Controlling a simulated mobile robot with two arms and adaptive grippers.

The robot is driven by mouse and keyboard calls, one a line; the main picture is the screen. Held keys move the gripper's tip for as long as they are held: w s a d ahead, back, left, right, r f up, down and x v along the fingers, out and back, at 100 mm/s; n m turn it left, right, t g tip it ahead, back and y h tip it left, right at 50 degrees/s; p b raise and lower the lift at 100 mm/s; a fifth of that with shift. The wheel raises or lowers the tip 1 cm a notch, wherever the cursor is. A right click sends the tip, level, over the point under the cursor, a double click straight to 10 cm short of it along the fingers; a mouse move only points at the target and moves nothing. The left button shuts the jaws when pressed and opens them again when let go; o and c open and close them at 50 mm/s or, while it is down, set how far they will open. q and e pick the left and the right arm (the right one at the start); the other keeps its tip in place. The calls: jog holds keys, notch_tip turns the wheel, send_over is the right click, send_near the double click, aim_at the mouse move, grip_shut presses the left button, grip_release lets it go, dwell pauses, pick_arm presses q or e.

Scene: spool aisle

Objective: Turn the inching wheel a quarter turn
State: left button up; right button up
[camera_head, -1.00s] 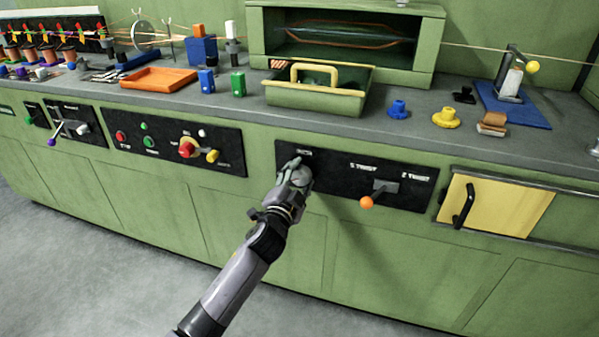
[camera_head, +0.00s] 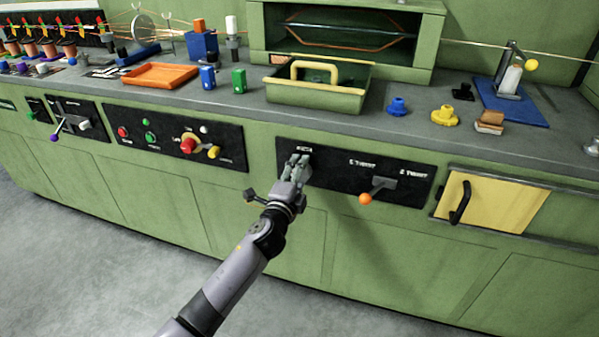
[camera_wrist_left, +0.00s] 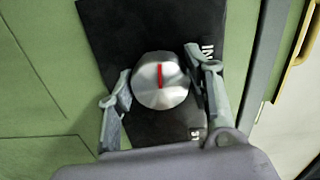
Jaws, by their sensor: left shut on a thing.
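The inching wheel is a silver round knob (camera_wrist_left: 161,80) with a red pointer line on its face, mounted on a black panel (camera_wrist_left: 120,30). In the wrist view the red line lies nearly along the picture's vertical. My left gripper (camera_head: 298,163) is at the left end of the black panel on the green machine front. Its two fingers (camera_wrist_left: 158,88) lie on either side of the knob and are shut on it. In the head view the gripper hides the knob. My right gripper is not in view.
A lever with an orange ball (camera_head: 365,198) is to the right on the same panel. A yellow door (camera_head: 490,205) with a black handle is farther right. A panel with a red knob (camera_head: 188,145) is to the left. A green tray (camera_head: 316,97) stands on the worktop above.

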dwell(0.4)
pick_arm(q)
jog(key=o, duration=1.1)
jog(key=shift+o, duration=0.2)
jog(key=shift+s, duration=0.1)
jog(key=v, duration=1.2)
